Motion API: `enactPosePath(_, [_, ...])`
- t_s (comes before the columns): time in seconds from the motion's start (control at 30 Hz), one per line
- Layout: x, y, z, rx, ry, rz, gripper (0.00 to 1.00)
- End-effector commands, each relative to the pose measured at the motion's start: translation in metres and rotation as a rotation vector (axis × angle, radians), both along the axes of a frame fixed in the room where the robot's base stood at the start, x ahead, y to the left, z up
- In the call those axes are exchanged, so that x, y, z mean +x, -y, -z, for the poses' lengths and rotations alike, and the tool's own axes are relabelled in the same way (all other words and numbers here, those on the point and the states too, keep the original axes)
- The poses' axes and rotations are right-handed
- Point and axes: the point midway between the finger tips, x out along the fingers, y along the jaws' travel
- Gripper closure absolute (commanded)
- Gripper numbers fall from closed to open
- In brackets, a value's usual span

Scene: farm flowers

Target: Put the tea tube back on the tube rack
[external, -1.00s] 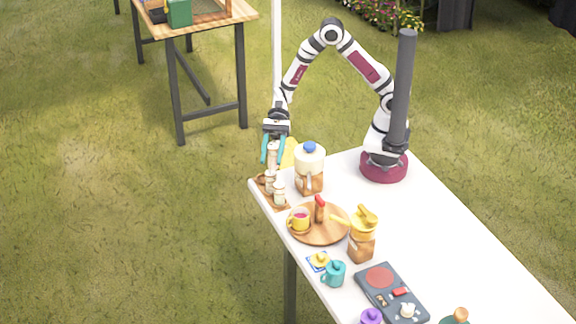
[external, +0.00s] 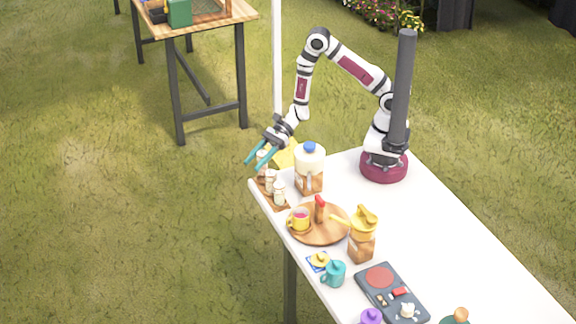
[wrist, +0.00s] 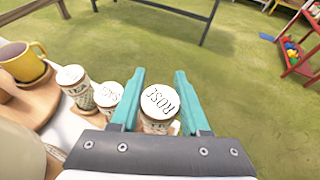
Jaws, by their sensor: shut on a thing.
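The tea tube (wrist: 159,106) is pale with a white lid lettered something like "ROSE". In the wrist view it stands between the two teal fingers of my gripper (wrist: 160,82), which is shut on it. In the external view this tube (external: 262,162) is upright at the far left end of the brown tube rack (external: 286,206), under my tilted gripper (external: 257,162). I cannot tell whether its base touches the rack. Two other tubes stand on the rack, the middle one (external: 270,181) and the near one (external: 279,194). They also show left of my gripper in the wrist view.
A blue-capped jug (external: 310,165) stands just right of the rack. A round wooden tray (external: 330,238) with a yellow mug (external: 299,221) is nearer. The white table's (external: 455,225) left edge is close to the rack, with grass beyond.

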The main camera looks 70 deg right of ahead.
Motion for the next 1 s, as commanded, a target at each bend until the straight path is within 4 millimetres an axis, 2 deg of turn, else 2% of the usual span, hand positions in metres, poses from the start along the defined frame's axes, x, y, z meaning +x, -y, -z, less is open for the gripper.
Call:
enactPosePath(0.03, [-0.001,0.0,0.012,-0.001,-0.007,-0.001,1.0])
enactPosePath(0.1, [-0.001,0.0,0.025,0.0,-0.005,0.0,1.0])
enactPosePath(0.17, [-0.001,0.0,0.03,-0.001,-0.003,-0.001,1.0])
enactPosePath(0.5, [0.0,0.0,0.034,0.0,-0.002,-0.001,1.0])
enactPosePath(0.53, [0.0,0.0,0.034,-0.001,-0.001,-0.001,0.51])
enactPosePath(0.57, [0.0,0.0,0.034,-0.001,-0.001,-0.001,0.45])
enactPosePath(0.6, [0.0,0.0,0.034,-0.001,-0.001,-0.001,0.42])
enactPosePath(0.93, [0.0,0.001,0.03,0.0,0.0,-0.001,0.42])
enactPosePath(1.0, [-0.003,0.009,0.027,0.0,-0.001,0.003,0.42])
